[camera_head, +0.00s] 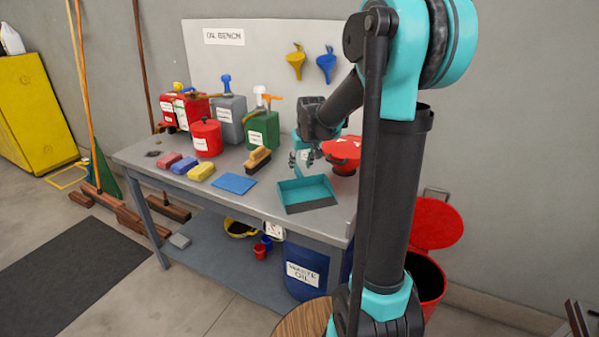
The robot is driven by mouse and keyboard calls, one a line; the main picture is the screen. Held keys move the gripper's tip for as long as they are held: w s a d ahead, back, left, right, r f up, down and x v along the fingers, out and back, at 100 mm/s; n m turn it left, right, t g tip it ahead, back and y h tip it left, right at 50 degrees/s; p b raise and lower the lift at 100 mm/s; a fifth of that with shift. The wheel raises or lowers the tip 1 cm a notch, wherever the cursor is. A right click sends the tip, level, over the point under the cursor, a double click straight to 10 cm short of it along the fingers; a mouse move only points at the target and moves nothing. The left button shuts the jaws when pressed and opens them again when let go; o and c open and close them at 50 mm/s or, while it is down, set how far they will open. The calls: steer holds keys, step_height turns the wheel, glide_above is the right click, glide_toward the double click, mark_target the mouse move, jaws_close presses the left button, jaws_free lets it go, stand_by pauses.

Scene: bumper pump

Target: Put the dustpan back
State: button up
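The teal dustpan (289,198) lies on the workbench near its front right edge, its grey lip toward the front. My gripper (301,163) is above the bench, just behind and above the dustpan's back rim. Its fingers look spread apart, with nothing visible between them. I cannot tell whether a fingertip touches the dustpan or its handle; no handle shows clearly. A hand brush (258,160) with a wooden back lies to the left of the dustpan.
The bench (215,205) holds a blue cloth (234,184), several sponges, a red can (207,138) and pump containers. Funnels hang on the back board. A waste-oil drum (304,272) stands below.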

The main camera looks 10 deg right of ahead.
steer(key=shift+v, duration=2.4)
